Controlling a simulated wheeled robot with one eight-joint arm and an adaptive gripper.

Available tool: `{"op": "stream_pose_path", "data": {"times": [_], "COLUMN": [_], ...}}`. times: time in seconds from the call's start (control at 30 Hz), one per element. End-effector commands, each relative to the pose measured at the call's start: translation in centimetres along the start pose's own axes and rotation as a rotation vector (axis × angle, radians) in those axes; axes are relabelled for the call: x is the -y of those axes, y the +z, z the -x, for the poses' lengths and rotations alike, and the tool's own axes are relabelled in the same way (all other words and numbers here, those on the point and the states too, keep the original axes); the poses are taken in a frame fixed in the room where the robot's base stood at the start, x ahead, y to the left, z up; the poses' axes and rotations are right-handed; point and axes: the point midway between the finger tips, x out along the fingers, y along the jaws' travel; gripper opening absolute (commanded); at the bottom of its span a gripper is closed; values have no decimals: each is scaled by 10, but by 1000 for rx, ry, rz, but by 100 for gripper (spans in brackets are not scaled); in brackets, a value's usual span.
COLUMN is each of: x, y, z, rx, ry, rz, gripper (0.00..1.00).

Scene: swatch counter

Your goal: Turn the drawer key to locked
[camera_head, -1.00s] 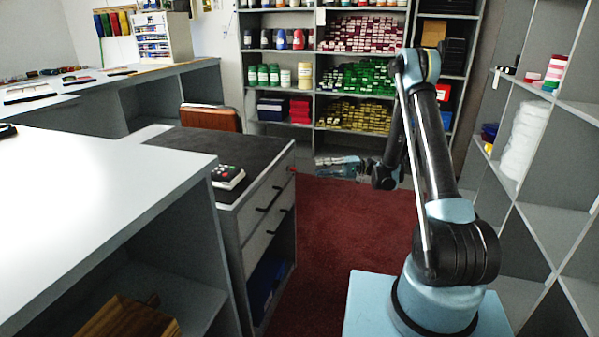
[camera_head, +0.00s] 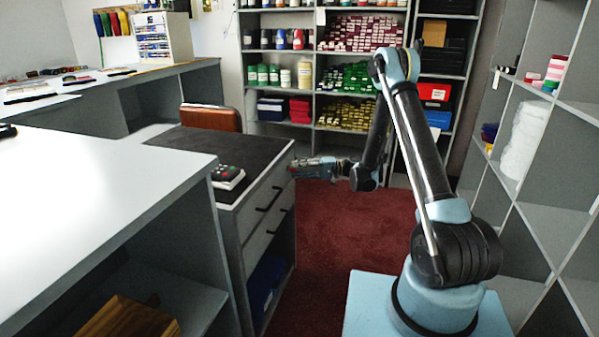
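The drawer unit (camera_head: 242,240) stands left of the middle, with its drawer front facing right and dark handles on it. The drawer key is a small red spot at the front's upper far corner, now mostly covered by my gripper. My gripper (camera_head: 297,168) points left, with its fingertips at that corner, at the key's height. Whether the fingers touch the key, or are open or shut, is too small to tell. The key's turn angle cannot be made out.
A card terminal (camera_head: 227,175) lies on the dark mat (camera_head: 222,148) on top of the unit. A white counter (camera_head: 90,185) fills the left front. The red carpet (camera_head: 345,240) is clear. Shelves (camera_head: 540,190) stand close on the right.

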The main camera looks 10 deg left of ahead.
Motion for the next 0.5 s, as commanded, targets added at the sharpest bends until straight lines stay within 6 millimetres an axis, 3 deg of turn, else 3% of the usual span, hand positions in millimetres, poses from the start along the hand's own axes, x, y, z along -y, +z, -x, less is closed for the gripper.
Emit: {"op": "stream_pose_path", "data": {"times": [0.03,0.13,0.17,0.5], "x": [0,0,0,0], "y": [0,0,0,0], "z": [0,0,0,0], "rx": [0,0,0,0], "ry": [0,0,0,7], "rz": [0,0,0,11], "gripper": [26,3,0,0]}}
